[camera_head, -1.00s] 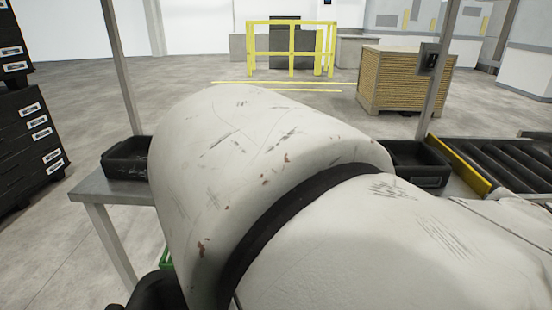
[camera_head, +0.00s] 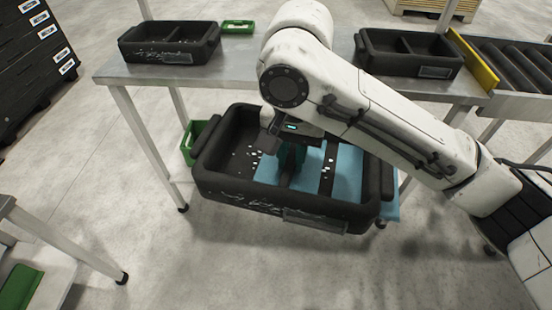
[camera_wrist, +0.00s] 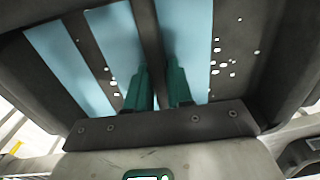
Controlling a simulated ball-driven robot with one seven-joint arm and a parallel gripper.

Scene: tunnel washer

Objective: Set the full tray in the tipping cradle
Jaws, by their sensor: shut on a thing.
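My gripper (camera_head: 290,160) has teal fingers, closed on the dark central bar of a black tray (camera_head: 240,195). The wrist view shows the fingers (camera_wrist: 160,88) on either side of that bar. The tray appears held in front of the metal table, over the floor, slightly tilted in the picture. Small white bits show in it. Blue panels (camera_head: 348,170) show within its outline, and a blue corner juts past its right end; I cannot tell whether the blue lies in or under it. I cannot make out the tipping cradle for certain.
The metal table (camera_head: 235,75) carries a black two-part tray (camera_head: 410,50) at right and a black tray (camera_head: 168,42) at left. A roller conveyor (camera_head: 515,65) with a yellow edge adjoins at right. Green bins and a table corner stand at left. Floor in front is clear.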

